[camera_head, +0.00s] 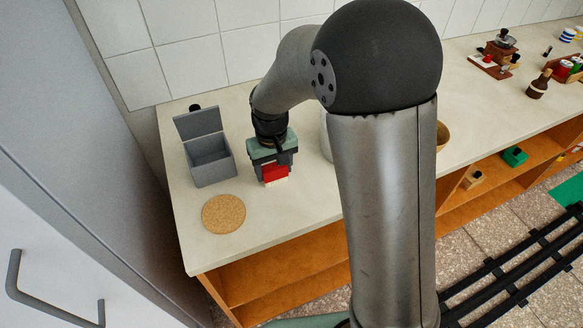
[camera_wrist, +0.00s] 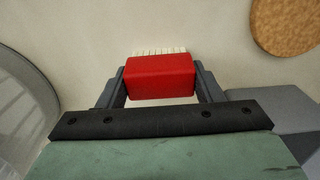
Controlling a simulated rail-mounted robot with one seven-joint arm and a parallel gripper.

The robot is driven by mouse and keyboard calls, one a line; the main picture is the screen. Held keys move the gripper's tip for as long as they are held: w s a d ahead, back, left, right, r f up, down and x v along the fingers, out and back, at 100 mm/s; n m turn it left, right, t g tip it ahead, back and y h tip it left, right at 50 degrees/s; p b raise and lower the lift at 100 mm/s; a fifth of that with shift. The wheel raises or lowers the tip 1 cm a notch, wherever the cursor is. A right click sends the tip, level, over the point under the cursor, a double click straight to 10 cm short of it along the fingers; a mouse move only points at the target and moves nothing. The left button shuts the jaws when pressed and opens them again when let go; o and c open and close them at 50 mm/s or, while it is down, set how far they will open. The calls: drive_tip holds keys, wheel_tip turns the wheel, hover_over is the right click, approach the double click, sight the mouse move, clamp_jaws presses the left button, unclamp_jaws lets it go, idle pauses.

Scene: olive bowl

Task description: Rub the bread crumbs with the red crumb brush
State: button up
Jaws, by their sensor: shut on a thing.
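The red crumb brush (camera_wrist: 160,78) is held between the two fingers of my gripper (camera_wrist: 161,84) in the wrist view, with its pale bristles (camera_wrist: 160,51) showing along the far edge. In the head view the red brush (camera_head: 275,173) shows below my gripper (camera_head: 272,166), with the pale bristles under it, low over or on the counter (camera_head: 270,221). I cannot tell whether the bristles touch the surface. I cannot make out any bread crumbs in either view.
An open grey box (camera_head: 214,170) with a raised lid stands left of my gripper. A round cork mat (camera_head: 223,214) lies in front of it. A pale round container (camera_head: 326,137) stands to the right, partly hidden by my arm. The counter's front edge is near.

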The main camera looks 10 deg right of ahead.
drive_tip(key=shift+w+a, duration=0.25)
drive_tip(key=shift+w, duration=0.55)
drive_tip(key=shift+s+d+b, duration=0.25)
drive_tip(key=shift+s+d, duration=0.25)
drive_tip(key=shift+s, duration=1.2)
drive_tip(key=shift+s+d+b, duration=0.3)
drive_tip(key=shift+s+d, duration=0.25)
drive_tip(key=shift+s, duration=1.15)
drive_tip(key=shift+s+d+b, duration=0.25)
drive_tip(key=shift+s+d, duration=0.25)
drive_tip(key=shift+s, duration=1.2)
wheel_tip(320, 180, up, 3)
drive_tip(key=shift+w+p, duration=0.15)
drive_tip(key=shift+p, duration=0.7)
wheel_tip(320, 180, up, 5)
drive_tip(key=p, duration=0.4)
drive_tip(key=shift+r, duration=0.15)
